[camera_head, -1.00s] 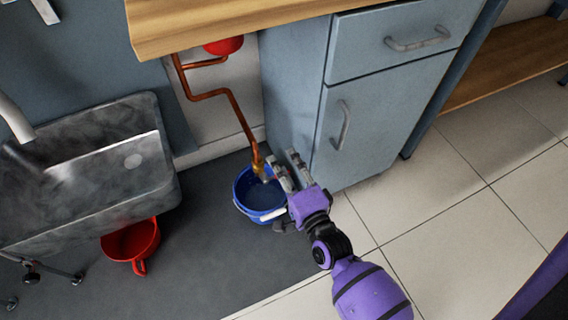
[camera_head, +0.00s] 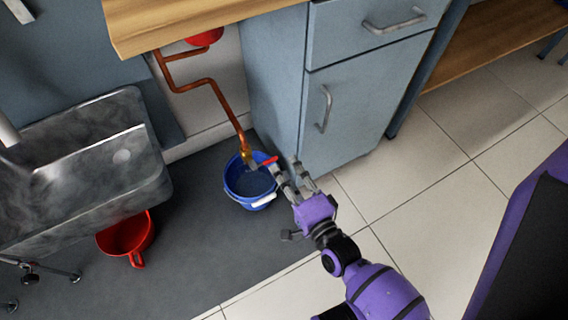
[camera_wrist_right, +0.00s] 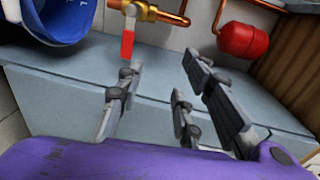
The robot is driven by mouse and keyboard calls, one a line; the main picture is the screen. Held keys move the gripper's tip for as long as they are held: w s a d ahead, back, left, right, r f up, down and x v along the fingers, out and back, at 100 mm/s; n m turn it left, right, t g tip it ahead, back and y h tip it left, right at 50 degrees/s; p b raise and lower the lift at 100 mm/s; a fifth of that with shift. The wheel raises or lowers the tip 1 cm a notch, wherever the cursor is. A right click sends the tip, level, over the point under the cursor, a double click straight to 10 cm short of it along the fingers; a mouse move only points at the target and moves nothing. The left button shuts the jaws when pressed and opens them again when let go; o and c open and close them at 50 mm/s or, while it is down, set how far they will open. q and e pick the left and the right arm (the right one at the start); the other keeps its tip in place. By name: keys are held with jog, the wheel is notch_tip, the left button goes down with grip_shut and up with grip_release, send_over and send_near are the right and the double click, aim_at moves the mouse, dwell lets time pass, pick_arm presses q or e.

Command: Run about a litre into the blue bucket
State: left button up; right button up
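The blue bucket (camera_head: 233,190) stands on the dark floor mat below the copper pipe's brass tap (camera_head: 246,153). Its inside looks dark blue-grey; I cannot tell the water level, and no stream is clear. The tap's red lever (camera_head: 266,161) points right, toward my right gripper (camera_head: 287,165). In the right wrist view the lever (camera_wrist_right: 127,40) ends close to one fingertip, not between the fingers. The right gripper (camera_wrist_right: 164,62) is open and empty, its fingers apart. The bucket (camera_wrist_right: 62,18) shows at upper left there. My left gripper is out of view.
A grey cabinet (camera_head: 345,115) stands just right of the bucket, under a wooden worktop (camera_head: 190,22). A metal sink (camera_head: 90,170) is at left, with a red bucket (camera_head: 125,236) below. A red vessel (camera_wrist_right: 241,38) sits by the pipe. The tiled floor in front is clear.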

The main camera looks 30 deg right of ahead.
jog(key=shift+s+a+f, duration=0.25)
jog(key=shift+s+a, duration=0.15)
jog(key=shift+a, duration=0.05)
